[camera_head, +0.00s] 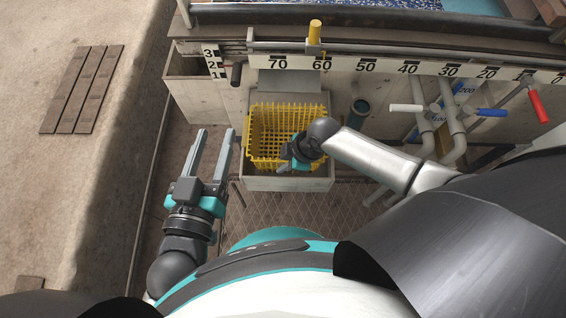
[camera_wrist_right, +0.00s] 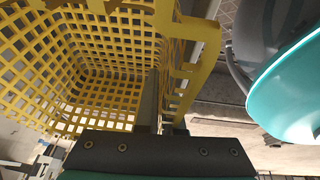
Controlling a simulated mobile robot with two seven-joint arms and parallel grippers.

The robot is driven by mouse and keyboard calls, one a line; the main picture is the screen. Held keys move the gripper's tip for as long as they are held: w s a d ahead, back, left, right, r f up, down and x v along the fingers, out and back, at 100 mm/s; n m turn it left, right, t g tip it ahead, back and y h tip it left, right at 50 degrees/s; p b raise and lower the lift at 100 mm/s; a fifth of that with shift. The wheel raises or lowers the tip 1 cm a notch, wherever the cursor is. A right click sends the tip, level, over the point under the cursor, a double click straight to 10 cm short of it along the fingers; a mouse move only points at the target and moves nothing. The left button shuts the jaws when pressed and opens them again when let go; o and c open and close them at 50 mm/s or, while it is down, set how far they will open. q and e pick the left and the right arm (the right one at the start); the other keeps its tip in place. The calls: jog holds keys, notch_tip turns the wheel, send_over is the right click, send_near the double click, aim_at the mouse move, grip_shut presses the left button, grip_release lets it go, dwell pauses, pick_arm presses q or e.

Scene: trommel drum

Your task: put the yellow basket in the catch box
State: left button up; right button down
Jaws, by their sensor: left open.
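The yellow basket (camera_head: 285,112), an open plastic grid, is in the head view at or over the pale catch box (camera_head: 290,184). The box's front wall shows below it. I cannot tell whether the basket rests on the box floor or hangs above it. My right gripper (camera_head: 296,158) is at the basket's near right rim, partly hidden by its own wrist. In the right wrist view the basket (camera_wrist_right: 100,60) fills the left, and the close-set fingers (camera_wrist_right: 162,110) are shut on its wall. My left gripper (camera_head: 215,140) is open and empty, left of the box.
A numbered scale board (camera_head: 345,64) and a yellow-capped post (camera_head: 315,32) stand behind the box. Pipes with white, blue and red (camera_head: 538,104) handles are to the right. A concrete ledge (camera_head: 75,190) with wooden slats (camera_head: 82,90) is at left.

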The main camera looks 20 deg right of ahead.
jog(key=shift+f, duration=0.35)
jog(key=c, duration=1)
grip_release()
jog(key=shift+o, duration=0.2)
jog(key=shift+f, duration=0.1)
